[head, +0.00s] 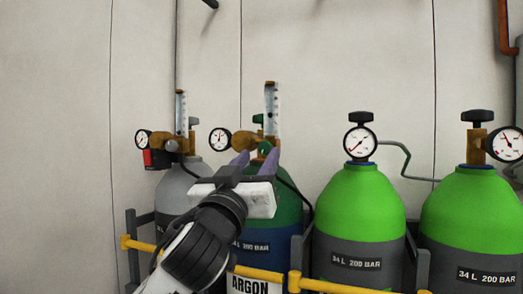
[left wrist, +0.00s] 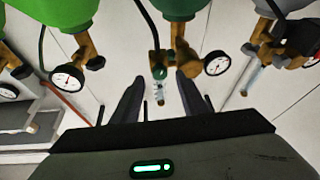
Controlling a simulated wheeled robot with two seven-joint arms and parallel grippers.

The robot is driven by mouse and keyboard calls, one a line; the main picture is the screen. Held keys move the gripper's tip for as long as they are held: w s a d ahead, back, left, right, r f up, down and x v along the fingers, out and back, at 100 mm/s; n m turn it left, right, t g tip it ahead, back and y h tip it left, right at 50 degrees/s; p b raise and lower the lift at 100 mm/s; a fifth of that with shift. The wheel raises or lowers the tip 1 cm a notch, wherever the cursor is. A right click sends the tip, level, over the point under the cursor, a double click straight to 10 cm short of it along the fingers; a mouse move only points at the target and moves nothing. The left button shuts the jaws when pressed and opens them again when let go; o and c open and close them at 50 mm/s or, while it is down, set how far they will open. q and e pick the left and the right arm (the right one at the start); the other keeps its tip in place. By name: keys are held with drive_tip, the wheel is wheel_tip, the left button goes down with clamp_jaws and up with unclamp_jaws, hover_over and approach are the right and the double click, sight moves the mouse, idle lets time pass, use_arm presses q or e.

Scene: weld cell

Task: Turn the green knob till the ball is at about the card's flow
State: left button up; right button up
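The green knob (head: 264,149) sits on the brass regulator of the dark green cylinder (head: 283,209), below an upright clear flow tube (head: 271,101). My left gripper (head: 255,158) is open, with its fingers on either side of the knob. In the left wrist view the knob (left wrist: 159,72) shows between the fingertips of the left gripper (left wrist: 159,76), with gaps on both sides; contact cannot be made out. The tube (left wrist: 160,96) also shows there. The ball is too small to tell. A white ARGON card (head: 249,286) is cut off by the bottom edge; no flow figure is readable. My right gripper is not in view.
A round gauge (head: 220,140) stands just left of the knob. A grey cylinder (head: 181,190) with its own flow tube (head: 181,104) is farther left. Two bright green cylinders stand right, the nearer one (head: 359,201) with a gauge on top. A yellow rail (head: 263,274) runs across the front.

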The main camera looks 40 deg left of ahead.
sight(263, 149)
use_arm(q)
drive_tip(key=shift+x, duration=1.6)
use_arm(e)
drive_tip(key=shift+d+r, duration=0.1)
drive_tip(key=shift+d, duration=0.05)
use_arm(q)
drive_tip(key=shift+c, duration=0.4)
clamp_jaws()
drive_tip(key=shift+m+h, duration=0.4)
drive_tip(key=shift+m, duration=0.1)
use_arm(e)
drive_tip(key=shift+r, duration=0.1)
use_arm(q)
drive_tip(key=m+h+p, duration=0.1)
drive_tip(key=m, duration=0.2)
drive_tip(key=m+h+p, duration=0.2)
drive_tip(key=m, duration=0.1)
drive_tip(key=shift+a+m+t, duration=0.25)
drive_tip(key=shift+m+t, duration=0.05)
drive_tip(key=shift+t, duration=0.1)
drive_tip(key=shift+s+m+h, duration=0.1)
drive_tip(key=shift+m+h, duration=0.5)
drive_tip(key=shift+m, duration=0.3)
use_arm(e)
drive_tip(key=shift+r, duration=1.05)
